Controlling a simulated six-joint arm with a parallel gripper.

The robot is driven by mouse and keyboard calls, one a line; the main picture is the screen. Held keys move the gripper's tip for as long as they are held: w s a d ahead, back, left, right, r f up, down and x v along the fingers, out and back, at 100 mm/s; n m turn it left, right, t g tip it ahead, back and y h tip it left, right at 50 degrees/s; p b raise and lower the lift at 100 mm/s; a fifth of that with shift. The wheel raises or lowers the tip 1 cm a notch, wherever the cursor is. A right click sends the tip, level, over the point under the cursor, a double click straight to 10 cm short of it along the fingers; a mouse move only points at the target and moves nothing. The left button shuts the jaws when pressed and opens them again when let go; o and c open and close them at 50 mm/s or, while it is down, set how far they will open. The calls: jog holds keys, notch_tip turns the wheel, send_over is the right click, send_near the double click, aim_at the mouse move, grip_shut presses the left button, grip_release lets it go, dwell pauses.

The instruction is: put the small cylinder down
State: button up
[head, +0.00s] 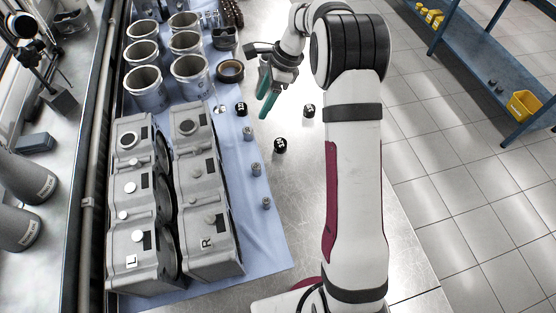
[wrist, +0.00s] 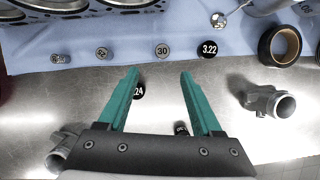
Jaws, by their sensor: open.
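My gripper (head: 263,103) is open, with nothing held between its teal fingers; it also shows in the wrist view (wrist: 158,72). Two black-topped small cylinders stand on the bare metal table: one (head: 280,146), partly hidden behind the left finger in the wrist view (wrist: 139,91), and one (head: 309,111) nearer the gripper body in the wrist view (wrist: 181,128). Another black-topped cylinder (head: 241,108), marked 3.22 in the wrist view (wrist: 208,49), is on the blue mat. Grey small cylinders (head: 248,133) line the mat's edge; one reads 30 in the wrist view (wrist: 162,50). Which one the task means cannot be told.
A dark ring (head: 230,71) lies near the sleeves. In the wrist view, a grey metal fitting (wrist: 266,98) lies right of the fingers. Bare table shows around the standing cylinders.

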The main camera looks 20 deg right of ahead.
jog(key=s+a+r+n+h, duration=0.1)
jog(key=s+a+r+n, duration=0.15)
jog(key=s+r, duration=0.4)
jog(key=s+a+r+n, duration=0.1)
jog(key=s+r+n, duration=0.3)
jog(key=s, duration=0.5)
jog(key=s+f+n+h, duration=0.1)
jog(key=s+n, duration=0.6)
jog(key=s, duration=1.3)
jog(key=shift+s+a+f+n+g+h, duration=0.25)
jog(key=shift+a+n+g+h, duration=0.05)
jog(key=shift+a+n+g, duration=0.1)
dwell(4.1)
